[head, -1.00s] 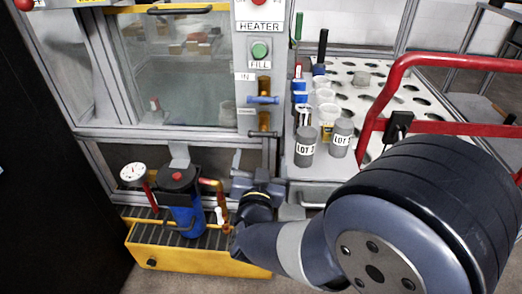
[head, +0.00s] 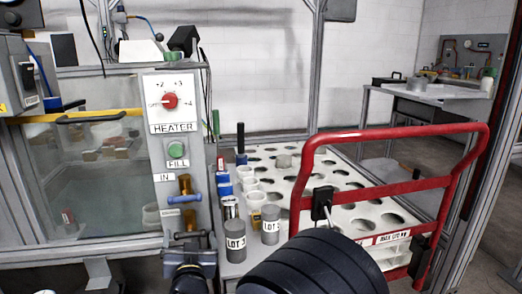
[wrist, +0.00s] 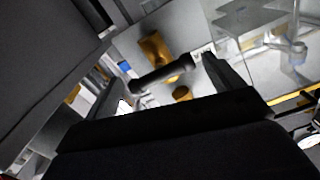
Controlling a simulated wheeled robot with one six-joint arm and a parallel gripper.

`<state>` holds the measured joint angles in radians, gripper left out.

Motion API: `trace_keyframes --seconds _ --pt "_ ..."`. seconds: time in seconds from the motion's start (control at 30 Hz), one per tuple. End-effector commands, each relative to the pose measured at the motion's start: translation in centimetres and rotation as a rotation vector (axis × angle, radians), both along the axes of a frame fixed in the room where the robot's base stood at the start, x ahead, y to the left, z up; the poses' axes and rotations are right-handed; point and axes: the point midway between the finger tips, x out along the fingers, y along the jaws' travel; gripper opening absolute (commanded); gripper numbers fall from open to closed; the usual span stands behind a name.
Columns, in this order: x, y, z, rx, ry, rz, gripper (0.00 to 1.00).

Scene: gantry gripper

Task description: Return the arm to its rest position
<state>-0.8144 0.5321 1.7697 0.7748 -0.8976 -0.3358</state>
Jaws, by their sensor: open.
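My gripper (wrist: 163,80) shows in the wrist view as dark fingers with a gap between them. It is open and I see nothing held in it. Beyond the gap are a dark bar-shaped handle and brass-coloured fittings on a grey panel. In the head view my arm (head: 320,265) shows only at the bottom edge, as a thick black link.
The heater panel (head: 172,101) with a red knob and the blue-handled IN valve (head: 184,198) stands left of centre. A red tubular frame (head: 400,135) is at right, close to my arm.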

Motion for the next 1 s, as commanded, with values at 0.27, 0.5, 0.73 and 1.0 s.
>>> trace_keyframes --seconds 0.27,0.5,0.73,1.0 --pt "1.5 0.4 0.1 -0.06 -0.014 0.001 0.88" --pt "1.5 0.3 0.0 -0.081 -0.02 0.001 0.88" --pt "1.5 0.3 0.0 -0.073 -0.018 0.0 0.88" --pt "-0.4 0.0 0.3 0.0 0.001 0.002 0.88"
